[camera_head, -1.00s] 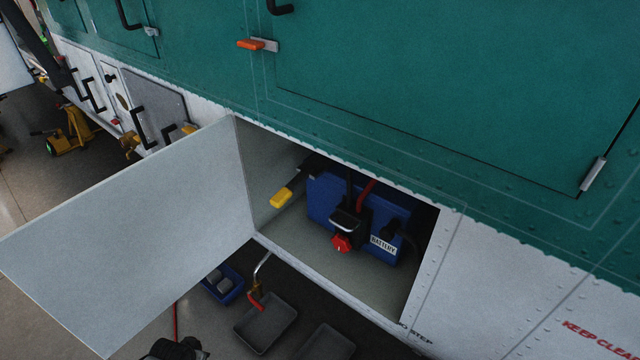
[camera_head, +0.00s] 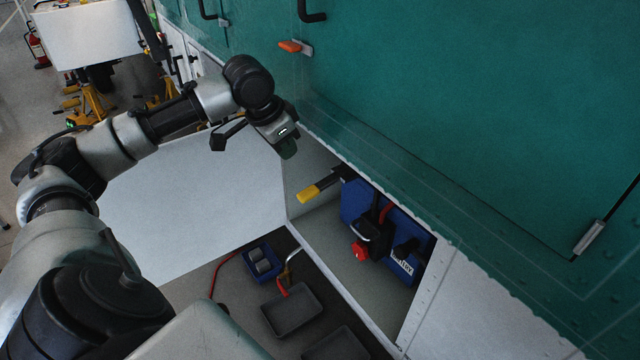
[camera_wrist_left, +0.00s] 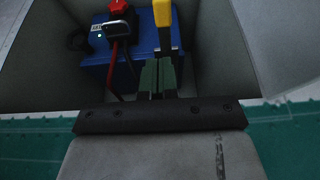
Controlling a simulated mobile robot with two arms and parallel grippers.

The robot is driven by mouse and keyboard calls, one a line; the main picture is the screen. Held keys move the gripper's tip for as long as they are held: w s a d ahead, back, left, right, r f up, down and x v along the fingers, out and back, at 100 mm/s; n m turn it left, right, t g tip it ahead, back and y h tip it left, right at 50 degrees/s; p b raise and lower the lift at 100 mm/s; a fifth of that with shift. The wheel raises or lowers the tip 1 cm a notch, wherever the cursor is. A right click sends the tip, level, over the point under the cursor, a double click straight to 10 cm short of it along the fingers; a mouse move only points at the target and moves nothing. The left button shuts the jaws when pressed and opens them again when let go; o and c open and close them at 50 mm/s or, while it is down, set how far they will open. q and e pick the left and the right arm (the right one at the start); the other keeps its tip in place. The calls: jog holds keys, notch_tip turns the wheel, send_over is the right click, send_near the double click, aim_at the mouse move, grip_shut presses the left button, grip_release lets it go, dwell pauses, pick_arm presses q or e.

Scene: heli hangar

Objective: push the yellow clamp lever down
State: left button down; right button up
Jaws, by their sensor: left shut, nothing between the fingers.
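The yellow clamp lever (camera_head: 308,194) shows inside the open compartment, at the left of the blue battery (camera_head: 353,201). Its yellow end points out to the lower left from a dark bar. My left gripper (camera_head: 287,149) is above and a little left of the lever, at the top of the compartment opening. It is shut and empty, with its green fingers together. In the left wrist view the fingers (camera_wrist_left: 158,78) show below the lever's yellow handle (camera_wrist_left: 162,13) and partly cover what lies behind. I cannot tell that they touch it. My right gripper is out of view.
The open white door (camera_head: 195,195) stands left of the compartment. A red knob (camera_head: 359,250) sits at the battery's front. Grey trays (camera_head: 292,310) and a blue bin (camera_head: 262,261) lie below. The teal fuselage wall (camera_head: 450,110) rises above the opening.

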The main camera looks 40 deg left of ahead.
pick_arm(q)
jog(key=shift+s+a+r, duration=0.15)
jog(key=shift+a+r, duration=0.3)
jog(key=p, duration=0.4)
send_near(306, 192)
jog(key=x, duration=0.6)
jog(key=shift+f, duration=0.55)
